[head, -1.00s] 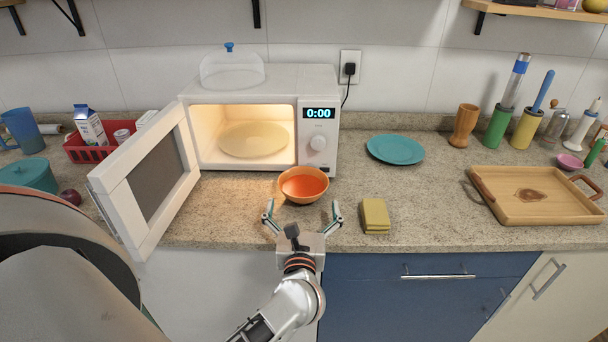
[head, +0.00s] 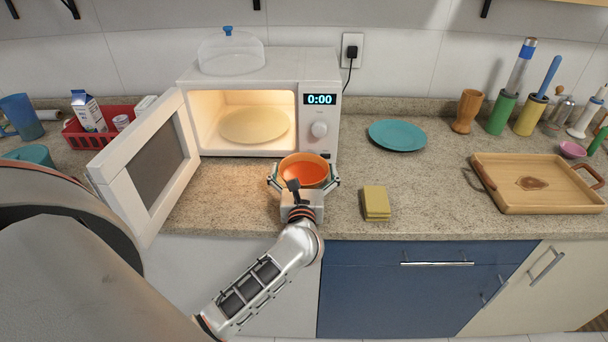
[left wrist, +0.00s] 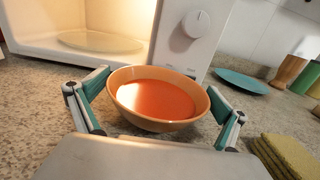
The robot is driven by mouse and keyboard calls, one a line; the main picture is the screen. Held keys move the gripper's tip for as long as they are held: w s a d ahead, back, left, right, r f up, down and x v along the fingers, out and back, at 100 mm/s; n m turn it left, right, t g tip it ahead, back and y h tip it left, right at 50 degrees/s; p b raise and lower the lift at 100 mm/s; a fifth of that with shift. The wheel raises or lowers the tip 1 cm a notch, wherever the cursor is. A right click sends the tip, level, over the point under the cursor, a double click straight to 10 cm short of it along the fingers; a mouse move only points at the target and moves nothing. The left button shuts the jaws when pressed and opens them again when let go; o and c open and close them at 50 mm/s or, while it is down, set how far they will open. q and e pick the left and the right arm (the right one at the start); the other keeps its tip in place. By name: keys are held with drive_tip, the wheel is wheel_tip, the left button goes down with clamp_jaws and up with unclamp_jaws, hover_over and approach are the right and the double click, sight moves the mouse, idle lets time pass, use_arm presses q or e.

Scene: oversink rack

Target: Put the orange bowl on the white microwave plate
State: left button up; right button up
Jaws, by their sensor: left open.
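The orange bowl (head: 304,170), holding red-orange contents, stands upright on the counter in front of the microwave. My left gripper (head: 303,180) is open, with one finger on each side of the bowl. In the left wrist view, the bowl (left wrist: 158,122) sits between the spread fingers of the gripper (left wrist: 156,112), with a small gap at the left finger; contact at the right finger is hard to tell. The microwave plate (head: 254,125), pale and lit yellowish, lies flat and empty inside the open microwave (head: 320,150). My right gripper is not in view.
The microwave door (head: 150,165) stands open to the left of the bowl. A yellow sponge (head: 376,202) lies to the right of the gripper, and a teal plate (head: 397,135) is behind it. A wooden tray (head: 490,185) is far right. Counter between door and bowl is clear.

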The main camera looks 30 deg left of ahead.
use_arm(q)
drive_tip(key=shift+c, duration=0.4)
drive_tip(key=c, duration=1)
drive_tip(key=shift+r, duration=0.1)
drive_tip(key=shift+c, duration=1.1)
drive_tip(key=shift+r, duration=0.15)
